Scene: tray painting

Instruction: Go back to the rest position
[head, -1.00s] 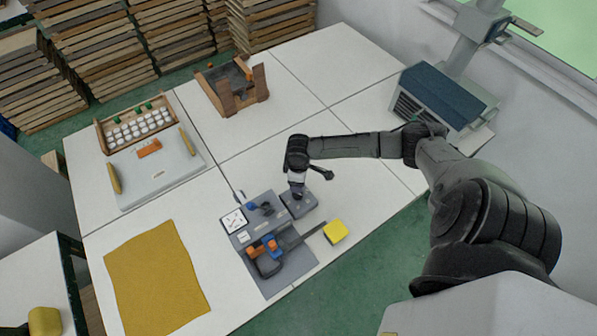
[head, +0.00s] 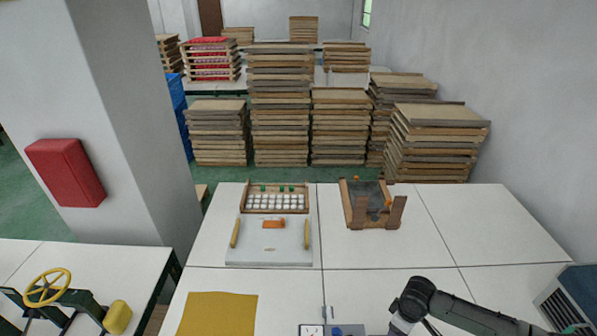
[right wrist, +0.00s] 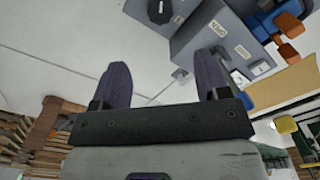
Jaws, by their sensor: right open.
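My right gripper (right wrist: 162,72) is open and empty, its two dark fingers apart in the right wrist view. The grey station with blue and orange parts (right wrist: 222,32) lies beyond the fingers. In the head view my right arm comes in from the lower right. Its wrist bends down at the bottom edge, and the fingers are cut off there. Only the top of the grey station (head: 348,328) shows, just left of that wrist. My left gripper is in no view.
A white board with yellow handles (head: 270,250), a rack of white pots (head: 277,190) and a wooden holder (head: 358,213) stand on the white tables. A mustard cloth (head: 217,314) lies front left. A grey vented box (head: 570,300) is at right. The right table is largely clear.

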